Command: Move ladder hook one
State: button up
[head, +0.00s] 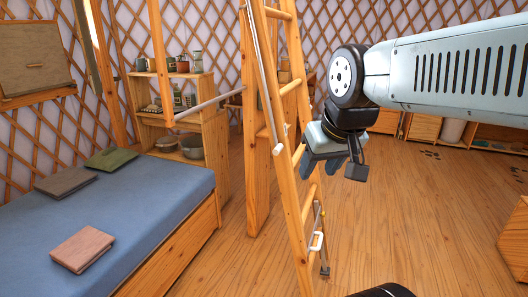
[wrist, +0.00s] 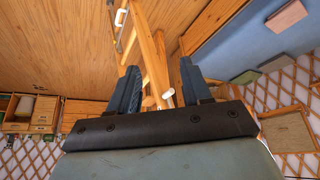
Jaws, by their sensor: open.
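A wooden ladder (head: 288,130) leans upright in the middle of the head view; it also shows between my fingers in the wrist view (wrist: 155,62). A white handle-shaped hook (head: 316,242) is on its lower right rail, and shows at the top of the wrist view (wrist: 120,18). A thin rod with a white end (head: 277,149) runs along the left rail; a white end also shows low between my fingers (wrist: 168,93). I cannot tell which is ladder hook one. My gripper (head: 325,167) is open and empty, close to the ladder's right side, above the white hook.
A bed with a blue mattress (head: 150,190) and several books fills the left. A wooden shelf (head: 195,135) with pots and jars stands behind it. A grey bar (head: 208,105) juts out left of the ladder. The floor (head: 400,215) to the right is mostly clear.

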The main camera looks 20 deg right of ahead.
jog(key=w+f+m+g+y, duration=0.1)
jog(key=w+f+g+y, duration=0.2)
jog(key=w+y, duration=0.3)
jog(key=w+f+g+y, duration=0.3)
jog(key=w+f, duration=0.1)
jog(key=w, duration=0.5)
jog(key=w+d+f+m+t+y, duration=0.25)
jog(key=w+d+t+y, duration=0.25)
jog(key=w+d+y, duration=0.45)
jog(key=w+a+h, duration=0.1)
jog(key=w+a, duration=0.3)
jog(key=a, duration=0.6)
jog(key=shift+a+f+n, duration=0.25)
jog(key=shift+a+n, duration=0.05)
jog(key=shift+n, duration=0.05)
jog(key=shift+s, duration=0.1)
grip_shut()
